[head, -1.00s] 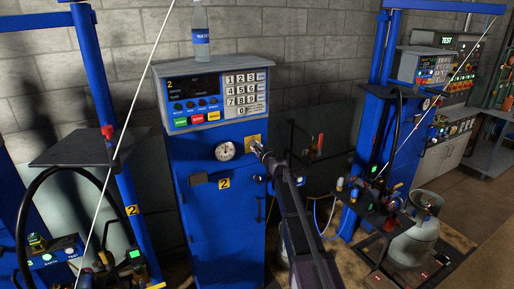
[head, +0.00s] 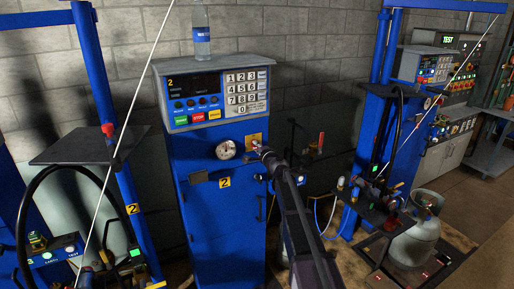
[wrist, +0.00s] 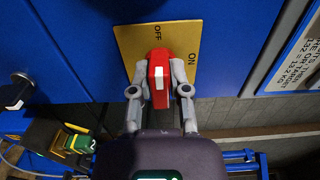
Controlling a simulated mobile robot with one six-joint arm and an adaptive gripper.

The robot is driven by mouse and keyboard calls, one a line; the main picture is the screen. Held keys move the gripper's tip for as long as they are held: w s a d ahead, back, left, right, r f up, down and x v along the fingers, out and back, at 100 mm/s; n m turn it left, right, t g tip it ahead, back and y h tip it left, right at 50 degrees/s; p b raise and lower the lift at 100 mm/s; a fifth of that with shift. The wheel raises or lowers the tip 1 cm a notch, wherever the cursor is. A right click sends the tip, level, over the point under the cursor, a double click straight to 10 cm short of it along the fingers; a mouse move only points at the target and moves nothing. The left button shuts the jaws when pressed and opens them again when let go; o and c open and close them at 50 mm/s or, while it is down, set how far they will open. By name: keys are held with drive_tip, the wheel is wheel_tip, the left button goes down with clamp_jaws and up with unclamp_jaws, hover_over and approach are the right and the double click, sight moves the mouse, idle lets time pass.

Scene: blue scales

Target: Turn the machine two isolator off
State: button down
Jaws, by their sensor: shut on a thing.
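The machine two isolator is a red knob (wrist: 160,76) on a yellow plate (wrist: 128,45) marked OFF and ON. The plate also shows in the head view (head: 251,139), on the front of the blue cabinet marked 2, right of a round dial. My gripper (wrist: 160,92) is shut on the knob, one grey finger on each side. In the wrist view the knob's far end lies towards the word OFF, with ON off to its right. In the head view my gripper (head: 259,149) covers most of the knob.
The blue cabinet (head: 218,235) carries a keypad panel (head: 243,90) and a water bottle (head: 201,32) on top. Blue frames with a black shelf (head: 78,150) and hoses stand at left. A grey gas cylinder (head: 413,240) stands on a platform at right.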

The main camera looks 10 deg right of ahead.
idle(0.3)
drive_tip(key=c, duration=0.6)
unclamp_jaws()
drive_tip(key=v, duration=1.2)
